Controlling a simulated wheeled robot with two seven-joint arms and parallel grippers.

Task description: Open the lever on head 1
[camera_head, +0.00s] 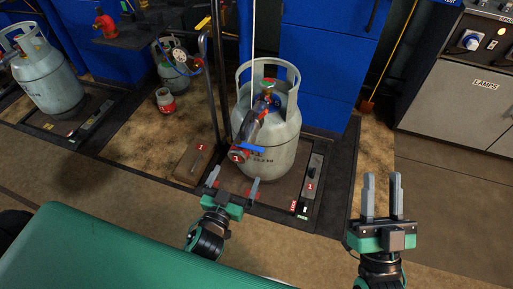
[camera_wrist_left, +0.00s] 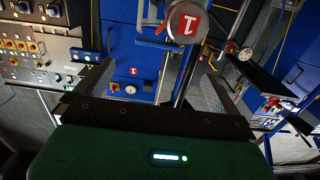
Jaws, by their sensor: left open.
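In the left wrist view, the round end of head 1 (camera_wrist_left: 188,22) is at the top, beyond the fingers. My left gripper (camera_head: 233,182) is open and empty, just below and in front of head 1, apart from it. My right gripper (camera_head: 382,184) is open and empty, to the right of the bottle.
The bottle stands on a dark scale platform (camera_head: 335,180) with a pedal plate (camera_head: 312,172) marked 1. An upright post (camera_head: 222,80) stands left of the bottle. Another bottle (camera_head: 47,75) is at far left. A grey cabinet (camera_head: 458,100) is at right.

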